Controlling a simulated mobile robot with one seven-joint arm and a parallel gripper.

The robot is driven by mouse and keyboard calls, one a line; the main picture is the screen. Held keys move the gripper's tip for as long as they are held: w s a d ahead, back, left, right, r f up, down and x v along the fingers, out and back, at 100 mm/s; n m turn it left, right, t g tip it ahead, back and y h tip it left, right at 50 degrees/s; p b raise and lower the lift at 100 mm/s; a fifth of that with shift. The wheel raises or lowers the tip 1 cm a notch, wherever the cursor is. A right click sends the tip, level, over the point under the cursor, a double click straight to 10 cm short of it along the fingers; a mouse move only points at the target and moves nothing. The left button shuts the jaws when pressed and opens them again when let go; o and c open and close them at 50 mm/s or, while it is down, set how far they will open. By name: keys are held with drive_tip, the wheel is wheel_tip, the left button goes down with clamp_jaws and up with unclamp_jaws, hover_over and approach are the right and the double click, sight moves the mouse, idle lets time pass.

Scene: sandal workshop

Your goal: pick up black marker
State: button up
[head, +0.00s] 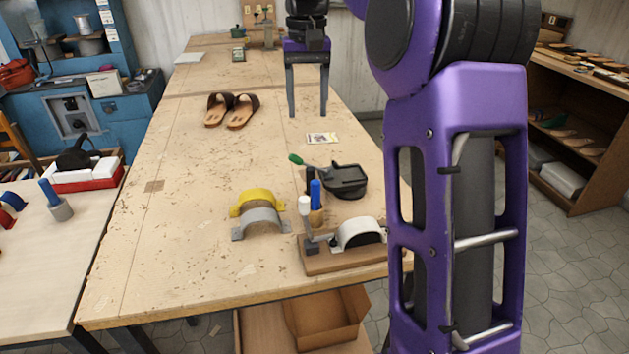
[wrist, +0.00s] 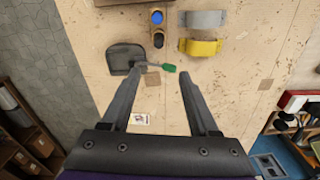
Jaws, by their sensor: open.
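A dark round top, likely the black marker (wrist: 158,40), stands in a small wooden holder (wrist: 157,28) in the wrist view, beside a blue-topped marker (wrist: 157,16). In the head view a dark upright piece (head: 309,180) shows behind the blue marker (head: 315,193); its lower part is hidden. The holder (head: 317,217) is partly covered by a white-topped piece. My gripper (head: 307,114) is open and empty, pointing down over the table, farther back than the holder. In the wrist view the holder lies beyond my fingertips (wrist: 162,74).
A black tool (head: 345,181) with a green handle (head: 296,159) lies close behind the holder. Yellow (head: 255,197) and grey (head: 262,220) arched pieces stand to its left. A wooden-based clamp fixture (head: 345,255) is in front. Brown sandals (head: 240,111) lie farther back. The table's left front is clear.

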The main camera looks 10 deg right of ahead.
sight(310, 168)
wheel_tip(310, 168, down, 12)
drive_tip(key=shift+s+r+b, duration=0.15)
drive_tip(key=shift+r+b, duration=0.1)
drive_tip(key=shift+b, duration=0.4)
drive_tip(key=f, duration=0.2)
drive_tip(key=s+f, duration=0.1)
drive_tip(key=f, duration=0.1)
drive_tip(key=shift+d+f+b, duration=0.1)
drive_tip(key=shift+d+b, duration=0.05)
drive_tip(key=shift+b, duration=0.15)
drive_tip(key=shift+w+f, duration=0.1)
drive_tip(key=shift+f, duration=0.4)
clamp_jaws()
wheel_tip(310, 168, up, 10)
drive_tip(key=shift+r+p, duration=0.1)
drive_tip(key=shift+p, duration=0.5)
